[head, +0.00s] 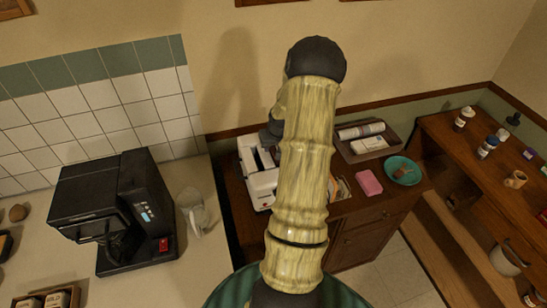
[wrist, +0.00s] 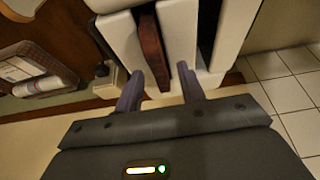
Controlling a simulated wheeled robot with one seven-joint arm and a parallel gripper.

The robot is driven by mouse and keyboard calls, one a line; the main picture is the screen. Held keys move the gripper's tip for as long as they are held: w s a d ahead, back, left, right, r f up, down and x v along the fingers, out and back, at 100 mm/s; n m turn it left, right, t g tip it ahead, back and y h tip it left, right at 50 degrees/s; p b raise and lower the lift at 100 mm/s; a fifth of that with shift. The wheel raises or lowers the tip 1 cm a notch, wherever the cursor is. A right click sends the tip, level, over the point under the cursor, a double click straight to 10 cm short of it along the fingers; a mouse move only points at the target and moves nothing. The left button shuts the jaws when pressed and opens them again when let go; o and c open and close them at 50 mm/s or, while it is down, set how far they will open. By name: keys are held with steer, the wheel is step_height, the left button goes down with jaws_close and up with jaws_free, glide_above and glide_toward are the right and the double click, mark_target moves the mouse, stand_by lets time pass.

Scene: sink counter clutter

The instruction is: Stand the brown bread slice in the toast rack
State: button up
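A white slotted object (head: 262,188), which looks like a toaster, stands on the wooden cabinet in the head view. It fills the top of the wrist view (wrist: 120,35), with dark slots. A brown slab (wrist: 152,50), which looks like the bread slice, sits on edge in one slot, between white walls. My gripper (wrist: 160,82) is open, its two dark fingers apart and pointing at the white object near the slab's near end. I cannot tell whether a finger touches the slab. My arm hides part of this area in the head view. I cannot clearly identify a toast rack.
A pink block (head: 369,182), a teal plate (head: 403,170) and a tray (head: 392,143) with a rolled item stand right of my arm. A black coffee machine (head: 120,205) is on the left counter. A shelf (head: 490,165) with small bottles is at the right.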

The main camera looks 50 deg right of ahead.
steer(key=shift+c, duration=0.2)
jaws_close()
steer(key=shift+r, duration=0.15)
step_height(320, 180, up, 10)
steer(key=b, duration=0.3)
stand_by(0.5)
